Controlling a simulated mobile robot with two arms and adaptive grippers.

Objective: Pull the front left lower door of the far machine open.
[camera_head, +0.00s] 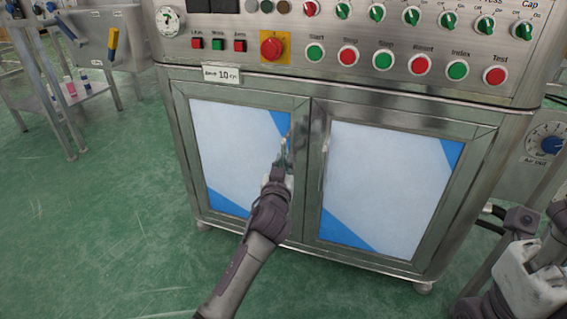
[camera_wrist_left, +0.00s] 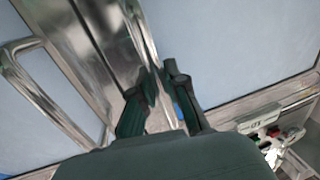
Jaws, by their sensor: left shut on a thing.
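The front left lower door (camera_head: 235,145) of the machine is a steel frame around a pale panel with blue corners. It looks closed, flush with the right door (camera_head: 385,175). My left gripper (camera_head: 284,160) is at the left door's inner edge, shut on its upright bar handle (camera_head: 289,145). In the left wrist view the fingers (camera_wrist_left: 160,95) straddle the shiny handle bar (camera_wrist_left: 145,40); their tips partly hide it.
The right door's handle (camera_head: 324,165) stands close beside my left gripper. Above the doors is a control panel (camera_head: 350,75) with a red emergency button (camera_head: 272,47). Green floor (camera_head: 90,230) is open at the left. A steel bench (camera_head: 100,40) stands at the back left.

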